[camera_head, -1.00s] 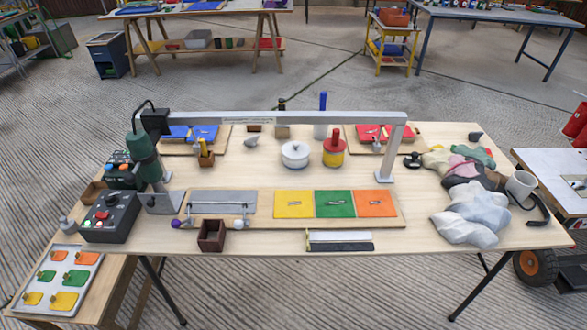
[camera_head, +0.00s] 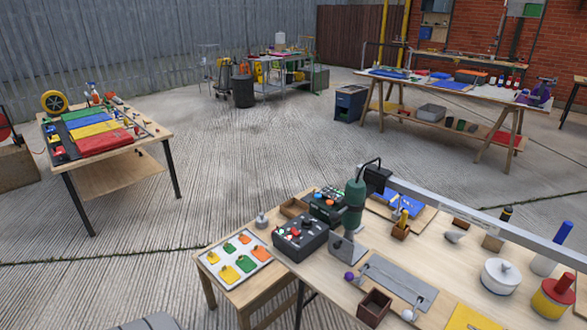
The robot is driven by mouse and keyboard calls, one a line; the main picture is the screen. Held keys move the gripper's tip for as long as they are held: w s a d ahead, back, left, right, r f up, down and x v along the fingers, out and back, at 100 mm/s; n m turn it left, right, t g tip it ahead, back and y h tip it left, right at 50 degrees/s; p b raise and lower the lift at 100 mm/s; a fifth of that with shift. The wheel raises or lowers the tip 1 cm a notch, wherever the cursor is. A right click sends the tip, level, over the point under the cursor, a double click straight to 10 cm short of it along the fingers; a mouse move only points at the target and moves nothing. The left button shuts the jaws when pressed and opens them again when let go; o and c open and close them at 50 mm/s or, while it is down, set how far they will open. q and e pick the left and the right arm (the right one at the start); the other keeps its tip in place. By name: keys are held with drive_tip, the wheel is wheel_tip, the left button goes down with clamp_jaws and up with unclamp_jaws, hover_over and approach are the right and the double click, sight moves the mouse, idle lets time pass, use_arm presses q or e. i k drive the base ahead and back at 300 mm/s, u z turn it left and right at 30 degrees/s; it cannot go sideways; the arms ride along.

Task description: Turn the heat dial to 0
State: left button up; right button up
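A dark control box (camera_head: 300,240) stands at the near left corner of the wooden worktable. It carries a red button (camera_head: 307,222) and small knobs on its top. A second dark box (camera_head: 329,206) with blue, green, white and red controls stands just behind it. The heat dial is too small to single out, and its setting cannot be read. Neither of my grippers shows in the head view.
A green upright tool (camera_head: 354,203) stands right of the boxes. A tray (camera_head: 216,272) of coloured pieces sits on a lower side table to the left. A long grey beam (camera_head: 470,215) spans the worktable. Concrete floor (camera_head: 120,260) is open at the left.

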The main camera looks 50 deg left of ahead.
sight(307, 223)
drive_tip(key=u, duration=3.1)
drive_tip(key=i, duration=2.95)
drive_tip(key=z, duration=4.4)
